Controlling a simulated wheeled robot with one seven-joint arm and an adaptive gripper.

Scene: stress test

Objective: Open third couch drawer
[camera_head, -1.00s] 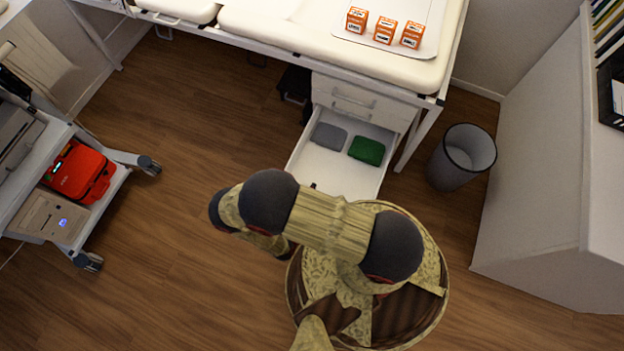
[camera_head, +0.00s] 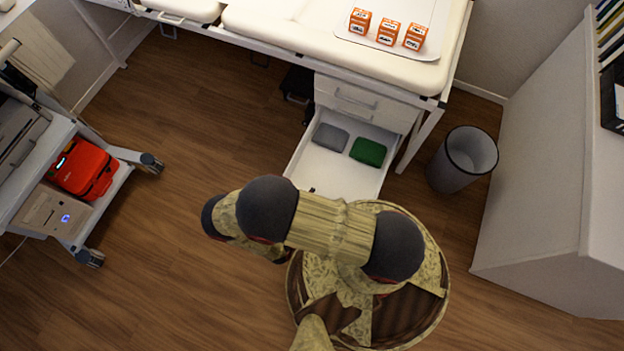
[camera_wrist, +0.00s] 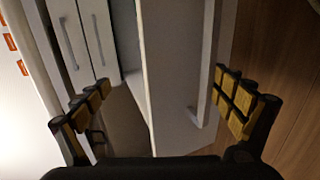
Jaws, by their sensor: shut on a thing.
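The third couch drawer (camera_head: 322,167) is pulled out below two shut white drawers (camera_head: 358,100) under the couch. It holds a grey folded cloth (camera_head: 331,137) and a green one (camera_head: 369,152). In the head view my arm hides the near end of the drawer and my gripper. In the wrist view my gripper (camera_wrist: 165,95) has its yellow-padded fingers on either side of white drawer panels (camera_wrist: 172,65). It is shut on the third drawer, though the exact contact is hard to see. The shut drawers' handles (camera_wrist: 68,44) show at left.
A grey bin (camera_head: 462,158) stands right of the drawers, by a white cabinet (camera_head: 535,170). A cart with a red case (camera_head: 84,168) is at left. Orange boxes (camera_head: 387,32) sit on the couch. Wood floor (camera_head: 185,150) is clear between cart and drawer.

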